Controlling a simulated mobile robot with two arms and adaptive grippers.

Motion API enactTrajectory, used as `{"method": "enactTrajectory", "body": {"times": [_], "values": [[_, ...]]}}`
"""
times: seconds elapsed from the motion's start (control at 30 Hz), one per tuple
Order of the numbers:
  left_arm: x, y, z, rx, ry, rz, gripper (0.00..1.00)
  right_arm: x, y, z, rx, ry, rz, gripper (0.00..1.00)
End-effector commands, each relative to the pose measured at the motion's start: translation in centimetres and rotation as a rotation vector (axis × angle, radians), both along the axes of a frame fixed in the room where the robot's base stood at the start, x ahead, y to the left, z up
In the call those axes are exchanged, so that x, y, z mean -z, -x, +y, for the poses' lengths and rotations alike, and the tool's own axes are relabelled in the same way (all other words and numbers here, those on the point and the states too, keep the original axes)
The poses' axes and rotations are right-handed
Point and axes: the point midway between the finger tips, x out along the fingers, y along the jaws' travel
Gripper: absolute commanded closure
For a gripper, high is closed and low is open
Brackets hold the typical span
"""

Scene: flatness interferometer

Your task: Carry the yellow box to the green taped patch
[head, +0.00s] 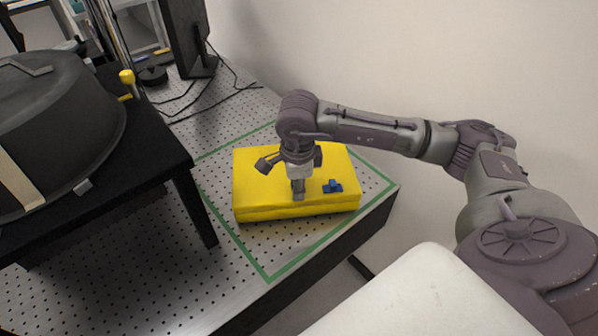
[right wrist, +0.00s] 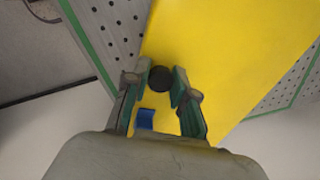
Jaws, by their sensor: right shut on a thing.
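The yellow box (head: 265,185) is within the green taped patch (head: 235,240) on the perforated table top, with tape visible at its left, front and right. The head view does not clearly show whether its underside touches the table. My right gripper (head: 298,190) points down at the box lid. In the right wrist view, my right gripper (right wrist: 158,82) is shut on a dark round knob (right wrist: 160,77) on the yellow box (right wrist: 215,45). A small blue piece (head: 332,186) sits on the lid beside the gripper. My left gripper is out of view.
A black stand (head: 165,150) with a large dark round housing (head: 60,120) is left of the patch. A monitor (head: 188,35) and loose cables are behind. The table's front edge (head: 345,250) runs close to the patch, and a wall (head: 450,60) lies beyond.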

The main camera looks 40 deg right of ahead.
Motion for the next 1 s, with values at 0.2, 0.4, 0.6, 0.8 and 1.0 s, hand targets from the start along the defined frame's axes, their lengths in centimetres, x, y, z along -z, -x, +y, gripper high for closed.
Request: {"method": "enactTrajectory", "body": {"times": [0.2, 0.4, 0.6, 0.8, 1.0], "values": [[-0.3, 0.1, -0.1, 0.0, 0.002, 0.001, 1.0, 0.4, -0.2, 0.0, 0.0, 0.0, -0.01, 1.0], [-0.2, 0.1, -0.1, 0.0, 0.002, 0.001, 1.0, 0.7, 0.0, 0.0, -0.001, 0.0, -0.001, 0.58], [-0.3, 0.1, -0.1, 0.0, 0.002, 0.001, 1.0, 0.6, 0.0, 0.0, -0.001, 0.0, -0.001, 0.5], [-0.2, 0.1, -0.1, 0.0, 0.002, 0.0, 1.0, 0.4, 0.0, 0.0, -0.001, -0.001, -0.003, 0.5], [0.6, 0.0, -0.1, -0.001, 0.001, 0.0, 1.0, -2.3, 0.2, 0.2, -0.003, -0.001, -0.007, 0.5]]}}
